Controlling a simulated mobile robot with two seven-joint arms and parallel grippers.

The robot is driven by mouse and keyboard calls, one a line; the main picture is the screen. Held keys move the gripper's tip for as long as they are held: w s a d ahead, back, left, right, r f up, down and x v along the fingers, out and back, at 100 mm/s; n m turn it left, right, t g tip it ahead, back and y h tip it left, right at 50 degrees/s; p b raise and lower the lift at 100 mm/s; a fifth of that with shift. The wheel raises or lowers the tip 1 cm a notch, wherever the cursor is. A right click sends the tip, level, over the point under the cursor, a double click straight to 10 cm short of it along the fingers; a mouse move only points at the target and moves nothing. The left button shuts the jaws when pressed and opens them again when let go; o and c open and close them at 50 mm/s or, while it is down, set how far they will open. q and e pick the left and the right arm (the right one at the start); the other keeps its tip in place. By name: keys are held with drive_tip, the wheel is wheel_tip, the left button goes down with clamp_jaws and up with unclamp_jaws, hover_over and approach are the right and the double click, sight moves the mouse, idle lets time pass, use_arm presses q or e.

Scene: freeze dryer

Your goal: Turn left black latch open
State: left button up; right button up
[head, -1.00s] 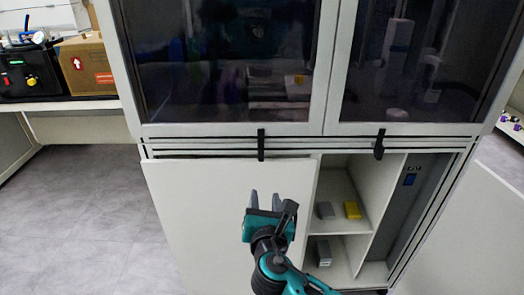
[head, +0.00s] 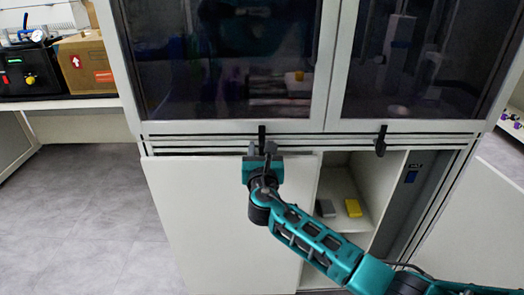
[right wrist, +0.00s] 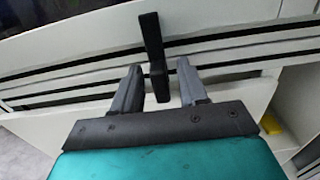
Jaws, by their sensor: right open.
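The left black latch (head: 262,134) is a slim bar standing upright on the seam between the upper glass door and the white lower left door (head: 215,215). It also shows in the right wrist view (right wrist: 152,38). My right gripper (head: 263,148) is open at the latch's lower end. In the right wrist view its two grey fingers (right wrist: 160,66) stand on either side of the latch's lower part, with a visible gap on each side. The head view hides the latch's lowest part behind the fingers. My left gripper is not in view.
A second black latch (head: 381,141) sits further right on the seam. Below it an open compartment holds a yellow block (head: 353,208) and a grey block (head: 325,208). A cardboard box (head: 86,64) stands on the left bench. The floor at left is clear.

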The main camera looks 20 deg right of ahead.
drive_tip(key=shift+w, duration=0.25)
drive_tip(key=shift+c, duration=0.3)
clamp_jaws()
